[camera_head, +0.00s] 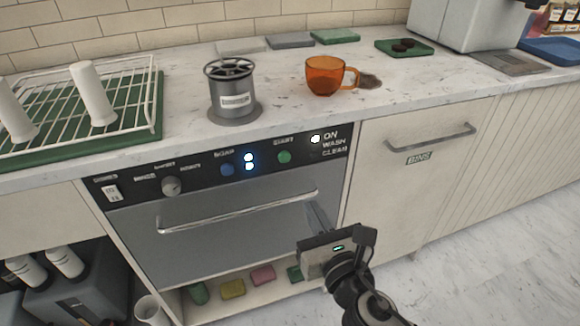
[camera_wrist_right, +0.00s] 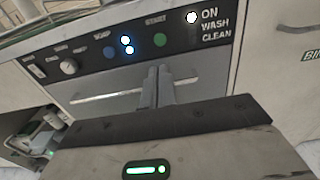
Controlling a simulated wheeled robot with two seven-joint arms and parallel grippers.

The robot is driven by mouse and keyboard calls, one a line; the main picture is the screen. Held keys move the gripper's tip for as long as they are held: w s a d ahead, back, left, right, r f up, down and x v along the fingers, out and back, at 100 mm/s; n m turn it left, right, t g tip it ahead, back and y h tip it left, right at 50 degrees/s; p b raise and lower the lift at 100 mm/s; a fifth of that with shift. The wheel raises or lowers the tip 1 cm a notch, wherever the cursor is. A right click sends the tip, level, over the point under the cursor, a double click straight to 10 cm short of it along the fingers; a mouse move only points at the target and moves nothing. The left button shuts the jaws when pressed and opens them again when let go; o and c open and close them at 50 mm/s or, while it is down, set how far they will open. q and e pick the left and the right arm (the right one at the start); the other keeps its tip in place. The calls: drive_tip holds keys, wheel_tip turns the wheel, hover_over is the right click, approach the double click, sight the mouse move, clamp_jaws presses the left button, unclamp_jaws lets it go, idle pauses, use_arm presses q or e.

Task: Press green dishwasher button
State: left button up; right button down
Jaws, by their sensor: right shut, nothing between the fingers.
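The green button (camera_head: 284,157) sits under the word START on the dishwasher's black control panel (camera_head: 205,174). It also shows in the right wrist view (camera_wrist_right: 160,40), just above my fingertips in the picture. My right gripper (camera_head: 316,212) is shut and empty in front of the dishwasher door (camera_head: 240,231), below and to the right of the button in the head view. In the right wrist view its fingers (camera_wrist_right: 157,72) are together and appear apart from the button. My left gripper is not in view.
A blue button (camera_head: 227,169), two lit blue-white lights (camera_head: 249,161) and a lit ON light (camera_head: 316,139) flank the green button. The door handle (camera_head: 238,211) sticks out below. A grey canister (camera_head: 232,97) and an orange cup (camera_head: 324,77) stand on the counter above.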

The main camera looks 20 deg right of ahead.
sight(285, 159)
drive_tip(key=w, duration=1.2)
drive_tip(key=shift+w+a+p, duration=0.2)
drive_tip(key=shift+w+p, duration=0.1)
drive_tip(key=shift+w, duration=0.25)
